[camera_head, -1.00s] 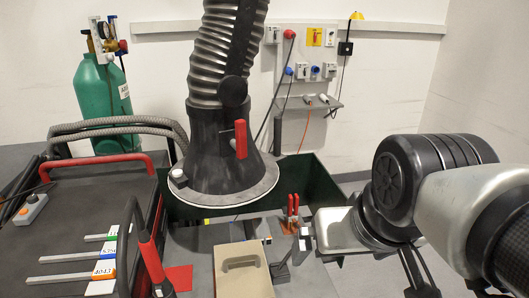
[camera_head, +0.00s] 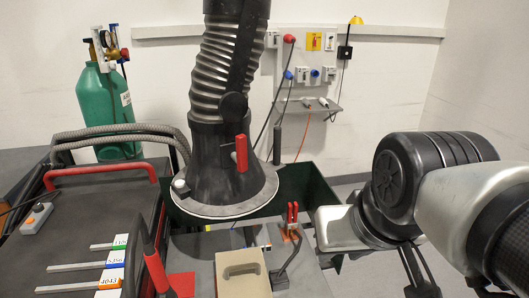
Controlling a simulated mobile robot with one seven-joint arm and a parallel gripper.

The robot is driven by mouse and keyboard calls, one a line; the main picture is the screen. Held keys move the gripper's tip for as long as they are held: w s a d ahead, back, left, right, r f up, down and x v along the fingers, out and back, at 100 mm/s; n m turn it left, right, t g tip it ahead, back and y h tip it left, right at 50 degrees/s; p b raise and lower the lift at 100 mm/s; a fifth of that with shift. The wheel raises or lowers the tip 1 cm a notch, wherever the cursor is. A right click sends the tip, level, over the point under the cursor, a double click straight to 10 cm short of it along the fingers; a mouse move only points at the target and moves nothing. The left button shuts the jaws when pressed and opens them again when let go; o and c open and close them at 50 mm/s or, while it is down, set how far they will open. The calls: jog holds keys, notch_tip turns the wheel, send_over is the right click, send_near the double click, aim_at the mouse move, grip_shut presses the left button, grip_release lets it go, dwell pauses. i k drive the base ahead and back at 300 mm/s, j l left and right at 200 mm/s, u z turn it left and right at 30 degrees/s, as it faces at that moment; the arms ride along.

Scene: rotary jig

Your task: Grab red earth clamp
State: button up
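The clamp with two upright red handles (camera_head: 292,213) stands near the right end of the grey work table, with copper-coloured parts at its base. It is just left of the silver end of my arm (camera_head: 338,228) in the picture, with a gap between them. Nothing grips it. My arm reaches in from the right edge. My gripper's fingers cannot be made out, and nothing is seen held.
A beige block (camera_head: 242,273) and a bent dark tool (camera_head: 288,262) are close in front of the clamp. A large black extraction hood (camera_head: 222,180) hangs to its upper left. A dark green bin (camera_head: 310,190) is behind. A red-handled cart (camera_head: 60,240) is at left.

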aim_at(291, 222)
jog(key=k, duration=0.75)
jog(key=k+u, duration=0.15)
jog(key=u, duration=0.2)
jog(key=k+u, duration=0.2)
jog(key=u, duration=0.15)
jog(key=k+j+u, duration=0.15)
jog(key=u, duration=0.2)
jog(key=i+l+u, duration=0.1)
jog(key=u, duration=1.55)
jog(key=k+l, duration=0.1)
jog(key=l, duration=0.6)
jog(key=k+l, duration=0.1)
jog(key=l, duration=0.6)
jog(key=k+l, duration=0.1)
jog(key=l, duration=0.6)
jog(key=k+l, duration=0.15)
jog(key=l, duration=0.55)
jog(key=k+l, duration=0.1)
jog(key=l, duration=0.6)
jog(key=k+l, duration=0.1)
jog(key=l, duration=0.6)
jog(key=k+l, duration=0.1)
jog(key=l, duration=0.6)
jog(key=k+l, duration=0.1)
jog(key=l, duration=0.6)
